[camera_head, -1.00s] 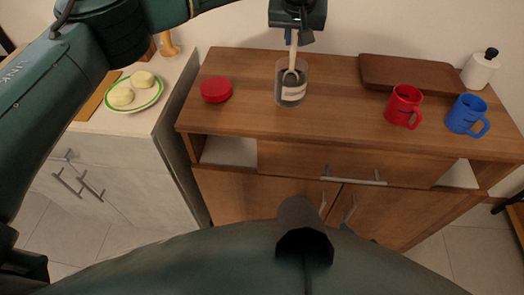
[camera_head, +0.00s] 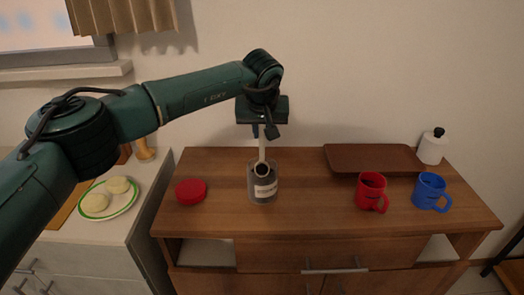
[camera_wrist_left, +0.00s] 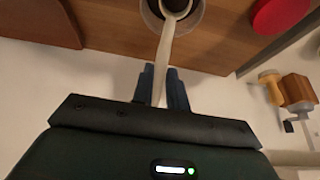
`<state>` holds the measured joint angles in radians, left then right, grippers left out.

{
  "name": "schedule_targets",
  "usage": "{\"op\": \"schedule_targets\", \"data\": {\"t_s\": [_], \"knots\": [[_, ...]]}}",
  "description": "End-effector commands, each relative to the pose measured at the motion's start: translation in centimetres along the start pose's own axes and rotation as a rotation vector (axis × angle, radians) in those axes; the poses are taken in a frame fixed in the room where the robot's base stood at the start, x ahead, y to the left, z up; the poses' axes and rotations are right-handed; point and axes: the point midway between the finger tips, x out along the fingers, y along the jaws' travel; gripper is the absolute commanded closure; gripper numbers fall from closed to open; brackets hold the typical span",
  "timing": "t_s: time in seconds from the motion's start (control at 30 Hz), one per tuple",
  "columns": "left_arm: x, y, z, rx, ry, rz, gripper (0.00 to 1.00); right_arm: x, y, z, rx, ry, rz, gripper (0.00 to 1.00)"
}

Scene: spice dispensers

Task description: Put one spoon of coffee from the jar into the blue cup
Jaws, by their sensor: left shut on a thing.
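My left gripper (camera_head: 262,128) is above the jar and shut on the handle of a light wooden spoon (camera_head: 262,150). The spoon points down, and its bowl is at the mouth of the glass jar (camera_head: 263,190), which has a white label and dark contents. In the left wrist view the spoon (camera_wrist_left: 164,55) runs from between the fingers (camera_wrist_left: 163,85) to the jar (camera_wrist_left: 200,18). I cannot tell how much coffee the spoon holds. The blue cup (camera_head: 430,188) stands upright at the right of the cabinet top. My right gripper is not in view.
A red cup (camera_head: 370,188) stands between the jar and the blue cup. A brown board (camera_head: 372,158) lies behind it, and a white bottle (camera_head: 431,150) stands at the back right. A red lid (camera_head: 190,191) lies left of the jar. A plate (camera_head: 128,208) with food is farther left.

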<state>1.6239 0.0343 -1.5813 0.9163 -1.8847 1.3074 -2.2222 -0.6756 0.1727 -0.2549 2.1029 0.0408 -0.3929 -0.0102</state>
Motion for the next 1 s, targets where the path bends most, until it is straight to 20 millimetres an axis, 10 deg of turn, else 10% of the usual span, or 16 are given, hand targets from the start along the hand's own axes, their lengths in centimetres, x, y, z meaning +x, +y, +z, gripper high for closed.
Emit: {"op": "schedule_targets", "data": {"t_s": [1.0], "knots": [[-3.5,0.0,-1.7,0.000,0.000,0.000,1.00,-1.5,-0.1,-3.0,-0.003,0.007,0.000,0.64]]}}
